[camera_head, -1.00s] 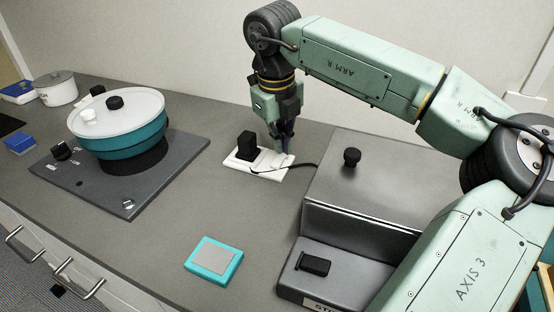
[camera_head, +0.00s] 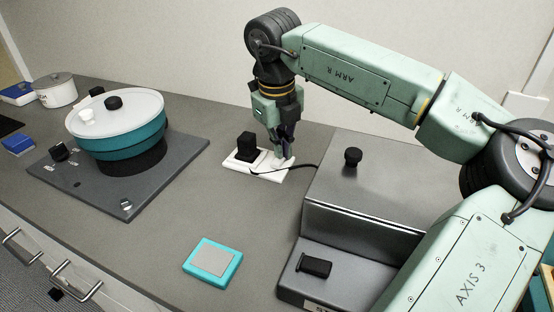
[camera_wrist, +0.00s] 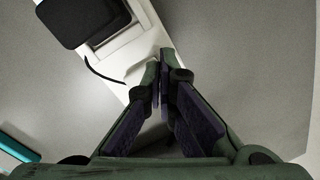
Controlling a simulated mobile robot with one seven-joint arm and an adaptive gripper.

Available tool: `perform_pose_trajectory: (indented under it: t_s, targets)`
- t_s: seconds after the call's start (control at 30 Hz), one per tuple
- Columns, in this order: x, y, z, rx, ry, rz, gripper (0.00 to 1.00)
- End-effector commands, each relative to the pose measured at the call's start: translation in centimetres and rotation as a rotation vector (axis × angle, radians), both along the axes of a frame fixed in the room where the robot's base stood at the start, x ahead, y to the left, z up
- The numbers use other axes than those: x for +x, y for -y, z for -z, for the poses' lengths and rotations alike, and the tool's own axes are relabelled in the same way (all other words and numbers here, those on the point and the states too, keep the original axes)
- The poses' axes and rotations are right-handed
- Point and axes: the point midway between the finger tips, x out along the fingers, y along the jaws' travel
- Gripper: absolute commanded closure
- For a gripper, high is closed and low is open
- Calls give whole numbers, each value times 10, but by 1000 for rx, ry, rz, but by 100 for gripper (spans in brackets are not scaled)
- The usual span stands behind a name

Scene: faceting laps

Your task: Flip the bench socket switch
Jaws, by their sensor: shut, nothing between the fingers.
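The white bench socket (camera_head: 270,172) lies flat on the grey bench, with a black plug (camera_head: 246,147) standing at its left end and a dark cord running off to the right. My gripper (camera_head: 280,158) points down over the socket's right part, right of the plug, with its fingers shut and empty. In the wrist view, the shut fingertips (camera_wrist: 163,60) overlap the white socket (camera_wrist: 140,40), and the black plug (camera_wrist: 84,18) is at the upper left. The switch is not clearly visible; the fingers cover that area. I cannot tell whether the tips touch it.
A steel box with a black knob (camera_head: 352,157) stands close to the right of the socket. A teal-sided lap machine (camera_head: 120,135) on a dark base is to the left. A teal pad (camera_head: 213,262) lies at the front. Bare bench lies between them.

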Motion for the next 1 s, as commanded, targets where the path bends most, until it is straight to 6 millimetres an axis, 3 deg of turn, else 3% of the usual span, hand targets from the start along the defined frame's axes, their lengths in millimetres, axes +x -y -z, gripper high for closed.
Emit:
perform_pose_trajectory:
  t_s: [0.8,1.0]
  targets:
    - [-8,-3,-65,1,1,1,100]
    - [-9,-4,-69,1,1,1,100]
